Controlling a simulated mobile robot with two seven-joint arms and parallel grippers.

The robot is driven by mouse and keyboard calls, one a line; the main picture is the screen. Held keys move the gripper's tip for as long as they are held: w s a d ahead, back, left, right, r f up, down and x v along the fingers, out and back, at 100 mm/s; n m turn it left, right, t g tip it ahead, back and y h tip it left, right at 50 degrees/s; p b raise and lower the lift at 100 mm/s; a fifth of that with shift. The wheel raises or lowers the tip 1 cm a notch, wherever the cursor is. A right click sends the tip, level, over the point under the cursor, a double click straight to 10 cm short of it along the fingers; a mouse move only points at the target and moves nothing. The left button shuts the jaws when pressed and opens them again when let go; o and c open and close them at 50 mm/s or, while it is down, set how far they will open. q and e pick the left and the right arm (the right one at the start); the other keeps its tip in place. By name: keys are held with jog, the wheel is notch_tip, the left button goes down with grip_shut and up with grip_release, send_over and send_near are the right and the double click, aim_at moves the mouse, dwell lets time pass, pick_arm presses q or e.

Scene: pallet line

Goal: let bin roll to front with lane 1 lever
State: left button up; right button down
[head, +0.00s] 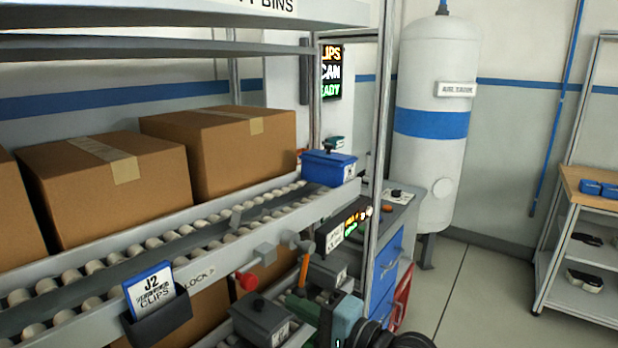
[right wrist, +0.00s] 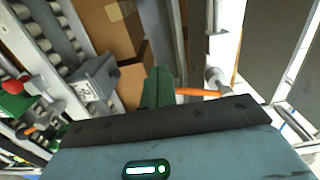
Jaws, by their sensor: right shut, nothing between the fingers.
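A blue bin (head: 328,168) with a dark knob on its lid sits on the roller lane (head: 160,240), at the lane's far right end. An orange lever handle (head: 303,272) hangs below the lane's near rail; it also shows in the right wrist view (right wrist: 198,92), beside a pale round knob. A red knob (head: 247,281) is further left along the rail. I cannot read which lever is marked lane 1. My right gripper (head: 298,302) is shut and empty, its green fingers (right wrist: 158,82) close beside the orange handle; contact cannot be told. My left gripper is out of view.
Dark grey lidded bins (head: 262,318) stand below the rail near my right gripper. A card holder (head: 158,315) marked J2 clips hangs on the rail. Cardboard boxes (head: 218,150) line the lane's back. A shelf post (head: 380,130) rises on the right; the floor (head: 480,290) beyond is clear.

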jog(key=shift+w+d+b, duration=0.95)
jog(key=shift+w+d, duration=0.5)
jog(key=shift+w, duration=0.55)
pick_arm(q)
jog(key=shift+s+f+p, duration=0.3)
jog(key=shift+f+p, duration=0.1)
jog(key=shift+p, duration=0.35)
pick_arm(e)
jog(key=s+v, duration=0.1)
jog(key=v, duration=0.7)
jog(key=shift+a, duration=0.35)
